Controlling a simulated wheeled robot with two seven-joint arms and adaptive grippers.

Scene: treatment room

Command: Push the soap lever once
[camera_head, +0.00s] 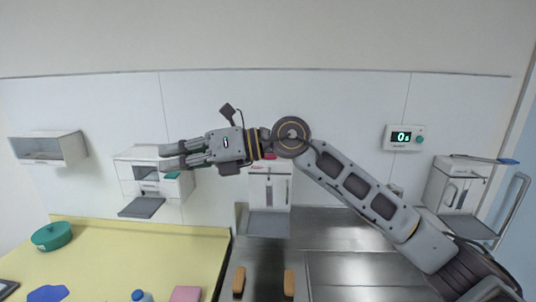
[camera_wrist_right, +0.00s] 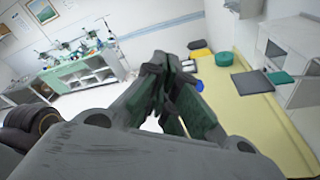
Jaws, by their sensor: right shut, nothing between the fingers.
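The right one (camera_head: 452,190) has a long lever (camera_head: 485,159) with a blue end pointing right. I cannot tell from labels which holds soap. My right gripper (camera_head: 166,157) is shut and empty, pointing left, in front of a white wall unit (camera_head: 152,180) and left of both dispensers. Its closed fingers also show in the wrist view (camera_wrist_right: 171,62). My left gripper is not in view.
A wall timer (camera_head: 403,137) reads 0s. A steel sink counter (camera_head: 340,240) lies below, with two brown-handled brushes (camera_head: 239,281). The yellow counter (camera_head: 130,250) holds a green bowl (camera_head: 52,236), a blue cloth (camera_head: 48,293) and a pink block (camera_head: 186,294). A grey looped bar (camera_head: 514,205) stands at right.

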